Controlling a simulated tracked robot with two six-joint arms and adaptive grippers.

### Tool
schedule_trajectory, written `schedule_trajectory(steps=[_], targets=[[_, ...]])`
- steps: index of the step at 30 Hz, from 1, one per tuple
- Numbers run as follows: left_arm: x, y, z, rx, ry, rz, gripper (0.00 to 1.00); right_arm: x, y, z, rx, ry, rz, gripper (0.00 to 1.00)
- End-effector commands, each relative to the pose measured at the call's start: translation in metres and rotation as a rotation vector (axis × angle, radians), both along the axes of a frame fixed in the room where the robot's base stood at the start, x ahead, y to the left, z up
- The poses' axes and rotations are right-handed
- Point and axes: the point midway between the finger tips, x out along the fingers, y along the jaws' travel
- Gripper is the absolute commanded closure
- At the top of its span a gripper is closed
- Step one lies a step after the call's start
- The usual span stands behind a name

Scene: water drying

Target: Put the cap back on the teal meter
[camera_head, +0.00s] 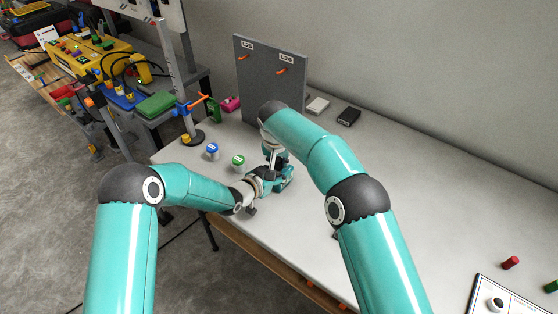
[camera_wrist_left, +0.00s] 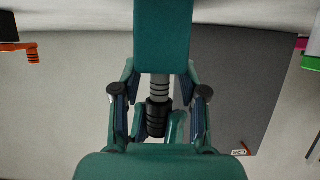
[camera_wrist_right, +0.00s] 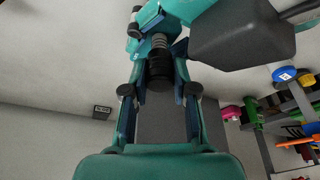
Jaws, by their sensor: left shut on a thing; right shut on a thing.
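The teal meter (camera_wrist_left: 163,35) has a teal body and a grey ribbed neck in the left wrist view. My left gripper (camera_wrist_left: 160,93) is shut on it. The black ribbed cap (camera_wrist_left: 156,116) is in line with the neck and very close to it. I cannot tell whether it is seated. In the right wrist view the dark ribbed cap (camera_wrist_right: 160,72) is between the fingers of my right gripper (camera_wrist_right: 160,90), which is shut on it. In the head view both grippers meet above the near left part of the table, and the arms hide most of the meter and cap.
A blue-topped jar (camera_head: 211,151) and a green-topped jar (camera_head: 238,161) stand left of the grippers. A grey panel (camera_head: 268,87) with orange hooks stands behind. A white block (camera_head: 317,106) and a black block (camera_head: 348,116) lie behind the right arm. The table's right side is mostly clear.

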Motion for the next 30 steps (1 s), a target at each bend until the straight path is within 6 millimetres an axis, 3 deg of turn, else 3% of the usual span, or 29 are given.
schedule_trajectory(steps=[12,30], targets=[[0.000,-0.001,0.000,0.000,0.000,-0.001,1.00,0.000,0.000,-0.019,0.000,0.003,0.000,0.85],[-0.001,-0.003,0.001,0.002,-0.005,-0.008,1.00,-0.002,0.001,-0.025,-0.002,0.010,0.002,0.85]])
